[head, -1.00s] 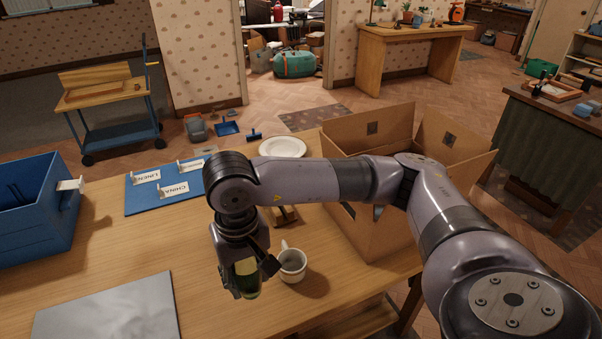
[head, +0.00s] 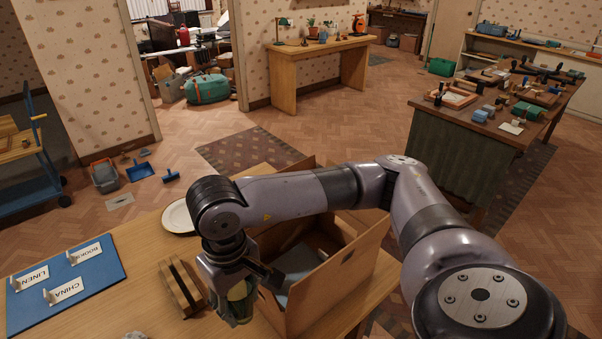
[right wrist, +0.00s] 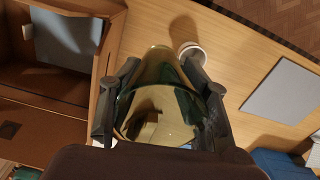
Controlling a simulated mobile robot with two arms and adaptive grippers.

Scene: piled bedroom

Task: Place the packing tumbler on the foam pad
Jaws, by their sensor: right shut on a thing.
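The packing tumbler, a green see-through glass (head: 240,296), is held in my right gripper (head: 238,305), which is shut around it beside the near left wall of the cardboard box. In the right wrist view the tumbler (right wrist: 155,112) sits between the two fingers, above the wooden table. A flat grey pad (right wrist: 284,94), which looks like the foam pad, lies on the table at the right of that view, apart from the tumbler and bare. It is outside the head view. My left gripper is not in view.
The open cardboard box (head: 330,285) has a grey-blue piece inside. A wooden rack (head: 182,287), a white plate (head: 178,216) and a blue labelled board (head: 68,280) are on the table. A white mug (right wrist: 191,50) stands between tumbler and pad.

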